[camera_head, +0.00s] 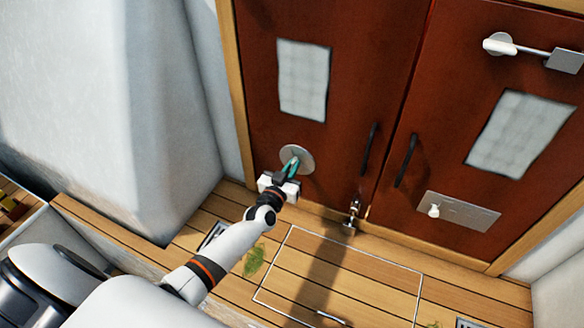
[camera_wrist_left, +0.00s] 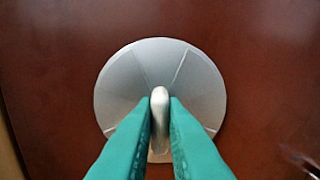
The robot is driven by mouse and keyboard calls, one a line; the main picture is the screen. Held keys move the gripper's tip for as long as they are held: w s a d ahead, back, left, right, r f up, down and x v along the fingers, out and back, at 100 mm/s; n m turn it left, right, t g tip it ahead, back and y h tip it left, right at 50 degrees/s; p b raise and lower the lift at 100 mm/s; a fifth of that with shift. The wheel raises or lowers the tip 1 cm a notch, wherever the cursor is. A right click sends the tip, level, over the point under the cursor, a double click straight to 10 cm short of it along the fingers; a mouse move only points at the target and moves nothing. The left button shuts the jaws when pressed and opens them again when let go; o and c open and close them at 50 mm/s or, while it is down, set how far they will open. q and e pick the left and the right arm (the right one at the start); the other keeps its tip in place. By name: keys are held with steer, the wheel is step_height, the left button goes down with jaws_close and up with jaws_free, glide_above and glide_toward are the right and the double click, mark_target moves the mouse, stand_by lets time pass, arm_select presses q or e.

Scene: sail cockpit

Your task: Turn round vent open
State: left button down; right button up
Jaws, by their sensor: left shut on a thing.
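The round vent (camera_head: 298,157) is a grey metal disc low on the left reddish-brown door. In the left wrist view the round vent (camera_wrist_left: 205,85) fills the middle, with seams running out from its centre. A pale rounded knob (camera_wrist_left: 160,110) stands out from it. My left gripper (camera_head: 290,168) is at the vent in the head view. Its green fingers (camera_wrist_left: 160,105) are shut on the knob, one on each side. The fingers hide part of the vent's lower half. My right gripper is not in view.
Two dark handles (camera_head: 369,150) (camera_head: 405,161) stand out near the door seam. A metal latch (camera_head: 352,212) sits at the door foot. The right door has a plate with a white knob (camera_head: 434,211). A white wall (camera_head: 110,110) rises at left. The planked floor holds a hatch (camera_head: 345,285).

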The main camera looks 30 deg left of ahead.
arm_select(q)
steer(key=n+b, duration=0.1)
steer(key=n, duration=0.3)
steer(key=shift+a+f, duration=0.1)
steer(key=shift+n+b, duration=0.55)
steer(key=shift+n, duration=1.65)
steer(key=c, duration=1.5)
jaws_free()
steer(key=s, duration=1.2)
steer(key=shift+d, duration=0.3)
steer(key=shift+s, duration=0.1)
